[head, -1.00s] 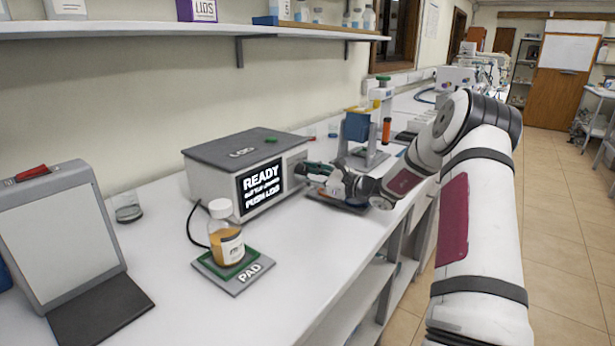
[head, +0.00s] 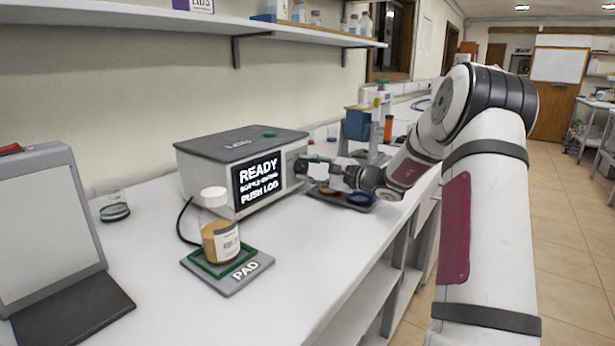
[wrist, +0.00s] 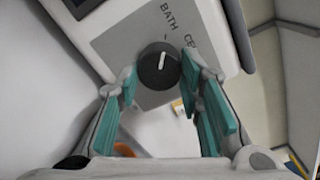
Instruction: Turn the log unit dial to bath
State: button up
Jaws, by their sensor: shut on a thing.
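The log unit (head: 215,170) is a grey box on the bench with a lit screen reading READY and PUSH LOG. Its dark round dial (wrist: 152,72) sits on a grey panel in the wrist view. The dial's white pointer line points up in the picture, towards a small tick below the printed word BATH (wrist: 173,18). A second label, partly hidden, starts with CE (wrist: 190,45). My gripper (wrist: 159,70) is shut on the dial, one teal fingertip on each side. In the head view my gripper (head: 304,168) is at the unit's right end and the dial is hard to make out.
A capped amber bottle (head: 221,243) stands on the PAD (head: 236,283) in front of the unit. A glass beaker (head: 113,205) and a grey tilted panel (head: 50,225) are to the left. Dark trays and a blue device (head: 357,125) stand behind my gripper. A shelf (head: 180,25) runs above.

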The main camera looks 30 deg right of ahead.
dwell(0.4)
jog(key=o, duration=1.2)
jog(key=shift+c, duration=0.2)
jog(key=v, duration=1.2)
